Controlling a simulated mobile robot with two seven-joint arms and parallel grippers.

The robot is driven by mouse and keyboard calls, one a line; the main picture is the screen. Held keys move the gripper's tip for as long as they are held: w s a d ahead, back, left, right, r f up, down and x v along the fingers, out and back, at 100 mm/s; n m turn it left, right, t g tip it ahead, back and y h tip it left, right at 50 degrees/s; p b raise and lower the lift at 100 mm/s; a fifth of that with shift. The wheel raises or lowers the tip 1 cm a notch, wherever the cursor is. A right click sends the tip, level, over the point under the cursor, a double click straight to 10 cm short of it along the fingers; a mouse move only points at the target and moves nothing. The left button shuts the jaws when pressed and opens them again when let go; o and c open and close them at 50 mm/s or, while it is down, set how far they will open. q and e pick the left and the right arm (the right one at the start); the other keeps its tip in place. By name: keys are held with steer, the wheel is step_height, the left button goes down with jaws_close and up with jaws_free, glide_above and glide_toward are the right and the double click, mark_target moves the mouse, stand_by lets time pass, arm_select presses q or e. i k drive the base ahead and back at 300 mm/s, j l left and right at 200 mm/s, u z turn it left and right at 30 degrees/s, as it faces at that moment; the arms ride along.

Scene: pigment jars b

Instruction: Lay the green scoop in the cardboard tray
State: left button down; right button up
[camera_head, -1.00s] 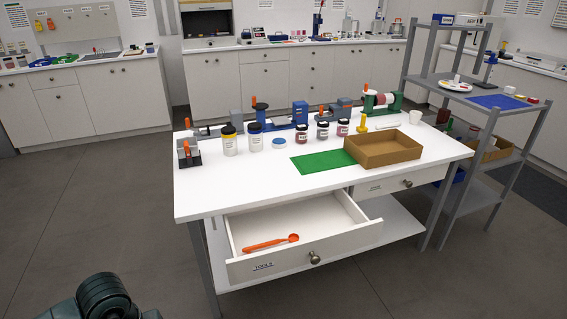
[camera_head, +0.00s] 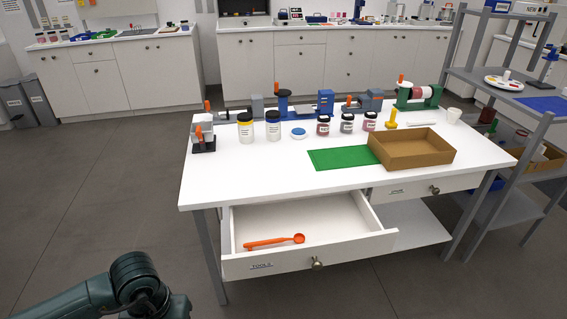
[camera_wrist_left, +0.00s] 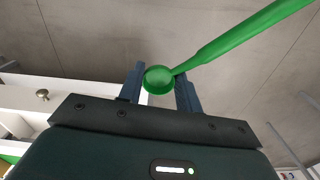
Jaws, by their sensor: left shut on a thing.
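The green scoop (camera_wrist_left: 235,40) shows in the left wrist view. Its round bowl sits between the two fingers of my left gripper (camera_wrist_left: 160,88), which is shut on it, and its handle runs out to the upper right. In the head view only my left arm shows at the bottom left; its gripper and the scoop are out of that picture. The cardboard tray (camera_head: 415,160) stands on the right part of the white table, beside a green mat, and looks empty. My right gripper is not in view.
The table's tool drawer (camera_head: 300,259) is pulled open and holds an orange scoop (camera_head: 274,241). Several jars (camera_head: 273,125) and devices stand along the back of the table (camera_head: 240,175). The green mat (camera_head: 340,159) is bare. A grey shelf unit (camera_head: 530,140) stands at the right.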

mark_target(409, 154)
steer(key=i+l, duration=0.2)
steer(key=l, duration=0.25)
steer(key=i+l+z, duration=0.1)
steer(key=l, duration=0.35)
steer(key=i+l, duration=0.3)
steer(key=l, duration=0.15)
steer(key=i+l, duration=0.2)
steer(key=l, duration=0.25)
steer(key=i+l+z, duration=0.1)
steer(key=i+l, duration=0.15)
steer(key=l, duration=0.15)
steer(key=i+l, duration=0.2)
steer(key=l, duration=0.25)
steer(key=z, duration=0.05)
